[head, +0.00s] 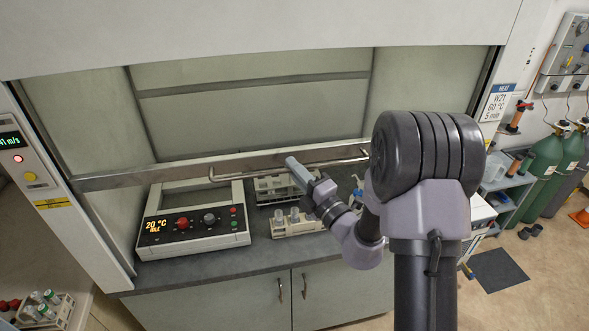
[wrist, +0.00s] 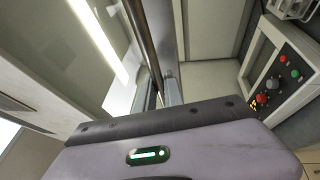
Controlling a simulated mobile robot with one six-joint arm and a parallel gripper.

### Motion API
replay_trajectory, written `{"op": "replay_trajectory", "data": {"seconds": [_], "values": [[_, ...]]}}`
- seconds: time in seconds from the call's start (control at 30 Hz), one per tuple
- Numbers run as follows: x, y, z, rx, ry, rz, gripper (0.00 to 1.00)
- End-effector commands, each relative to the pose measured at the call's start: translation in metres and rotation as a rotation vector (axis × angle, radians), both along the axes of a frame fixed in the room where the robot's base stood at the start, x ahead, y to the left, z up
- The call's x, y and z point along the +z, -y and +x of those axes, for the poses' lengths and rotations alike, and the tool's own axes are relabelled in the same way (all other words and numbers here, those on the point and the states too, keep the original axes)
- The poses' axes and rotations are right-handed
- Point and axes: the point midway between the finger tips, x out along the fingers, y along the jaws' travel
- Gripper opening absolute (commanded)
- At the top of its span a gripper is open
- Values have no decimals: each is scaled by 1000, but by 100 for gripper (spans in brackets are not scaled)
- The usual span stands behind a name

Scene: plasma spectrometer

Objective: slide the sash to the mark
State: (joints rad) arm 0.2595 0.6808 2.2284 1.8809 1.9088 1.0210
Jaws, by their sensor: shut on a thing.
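The fume hood sash shows its metal bottom rail (head: 115,178) across the opening, partly raised, with open space between it and the worktop. A metal bar handle (head: 240,173) is fixed along the rail. My gripper (head: 292,163) is at the middle of this handle and is shut on it. In the wrist view, the handle (wrist: 139,35) runs down to my fingers (wrist: 172,88); the grip itself is partly hidden by my gripper body. A yellow label (head: 53,203) is on the left post at about rail height; its print is too small to read.
A hotplate-like unit (head: 195,222) showing 20 °C stands on the worktop below the sash. Racks with vessels (head: 300,224) stand beside it, under my gripper. A control panel (head: 25,150) is on the left post. Green gas cylinders (head: 545,165) stand far right.

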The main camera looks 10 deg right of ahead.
Motion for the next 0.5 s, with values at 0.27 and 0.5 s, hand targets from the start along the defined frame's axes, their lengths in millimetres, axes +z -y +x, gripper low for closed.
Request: {"op": "replay_trajectory", "data": {"seconds": [0.27,0.5], "values": [[-1,0,0,0,-2,0,34],[-3,3,-5,-1,-3,0,34]]}}
